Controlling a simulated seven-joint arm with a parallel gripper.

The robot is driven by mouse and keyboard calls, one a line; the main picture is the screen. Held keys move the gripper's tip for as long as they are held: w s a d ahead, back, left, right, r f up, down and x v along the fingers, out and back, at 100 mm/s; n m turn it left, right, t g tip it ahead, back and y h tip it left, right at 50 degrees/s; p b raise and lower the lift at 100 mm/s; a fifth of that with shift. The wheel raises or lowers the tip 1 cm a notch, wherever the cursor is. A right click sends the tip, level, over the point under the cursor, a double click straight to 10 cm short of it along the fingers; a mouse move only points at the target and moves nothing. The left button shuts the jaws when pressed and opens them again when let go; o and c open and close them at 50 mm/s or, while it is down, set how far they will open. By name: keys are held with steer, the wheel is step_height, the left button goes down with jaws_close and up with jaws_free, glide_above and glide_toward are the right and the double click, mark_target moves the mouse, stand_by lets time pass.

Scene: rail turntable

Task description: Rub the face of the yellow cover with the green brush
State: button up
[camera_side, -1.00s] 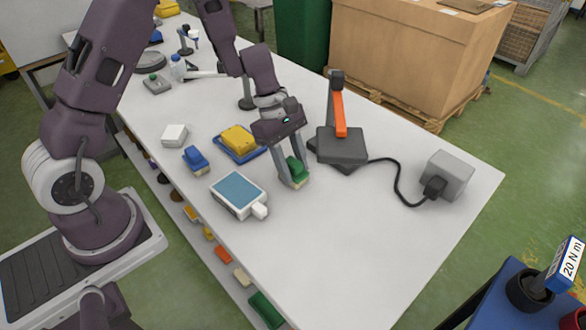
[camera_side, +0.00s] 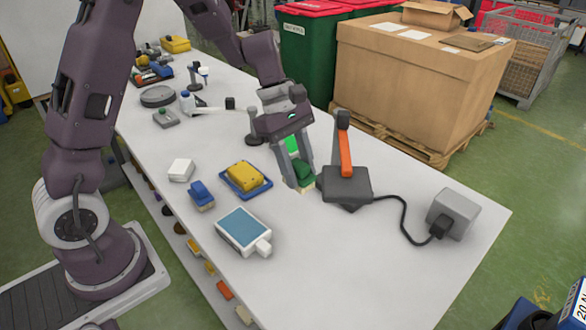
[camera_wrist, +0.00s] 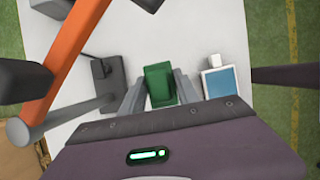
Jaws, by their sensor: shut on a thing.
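My gripper (camera_side: 300,174) is shut on the green brush (camera_side: 303,168), with a finger on each side of it. The brush's pale underside points down; I cannot tell whether it touches the table. The brush also shows between the fingers in the wrist view (camera_wrist: 160,86). The yellow cover (camera_side: 245,176) lies in a shallow blue tray (camera_side: 252,194), to the left of the brush in the side view. The brush is apart from the cover. The cover is not seen in the wrist view.
A dark base with an orange arm (camera_side: 345,155) stands close to the right of my gripper. A blue-screened box (camera_side: 243,228), a blue block (camera_side: 201,196) and a white block (camera_side: 181,170) lie nearby. A cable runs to a grey box (camera_side: 452,212). The front right tabletop is clear.

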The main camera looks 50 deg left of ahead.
mark_target(304, 165)
stand_by(0.4)
steer(key=shift+m, duration=0.4)
steer(key=r, duration=0.5)
steer(key=shift+w+a, duration=0.2)
steer(key=w+a+m+y, duration=0.6)
steer(key=a+m, duration=0.4)
steer(key=m, duration=0.8)
steer(key=w+a+m+y, duration=0.3)
steer(key=w+a+m, duration=0.7)
steer(key=m, duration=0.8)
steer(key=f, duration=0.4)
steer(key=s+f, duration=0.1)
steer(key=f, duration=0.1)
steer(key=shift+s+a+f, duration=0.1)
steer(key=shift+a, duration=0.2)
steer(key=shift+f, duration=2.35)
